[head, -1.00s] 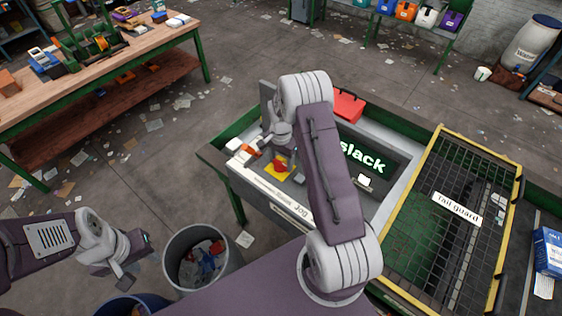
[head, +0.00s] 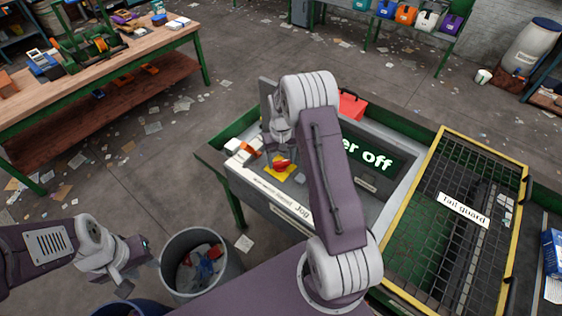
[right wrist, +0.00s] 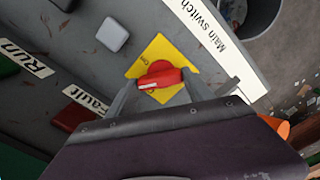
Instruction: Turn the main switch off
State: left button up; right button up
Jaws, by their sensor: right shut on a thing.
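The main switch is a red rotary handle (right wrist: 160,80) on a yellow plate (right wrist: 148,56), beside a white "Main switch" label (right wrist: 212,30). In the right wrist view the handle lies nearly level, its white mark at the left end. In the head view the handle (head: 282,164) shows on the grey control panel. My right gripper (right wrist: 162,84) is shut on the handle, one finger at each side. My left gripper (head: 138,268) hangs away from the panel at the lower left; its finger gap is unclear. The dark display (head: 370,158) shows "er off", its start hidden by my right arm.
The yellow-framed tail guard (head: 437,135) lies at right. A grey bin (head: 165,262) stands left of the panel. A red box (head: 351,105) sits behind.

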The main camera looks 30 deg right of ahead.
jog(key=n, duration=0.3)
jog(key=shift+w+r+n+b, duration=0.15)
jog(key=shift+w+n+b, duration=0.05)
jog(key=shift+n+b, duration=0.15)
jog(key=shift+w+r+n, duration=0.1)
jog(key=shift+n, duration=1.45)
jog(key=o, duration=1.1)
jog(key=shift+c, duration=0.2)
jog(key=o, duration=0.3)
jog(key=shift+s+b, duration=0.2)
jog(key=shift+b, duration=0.1)
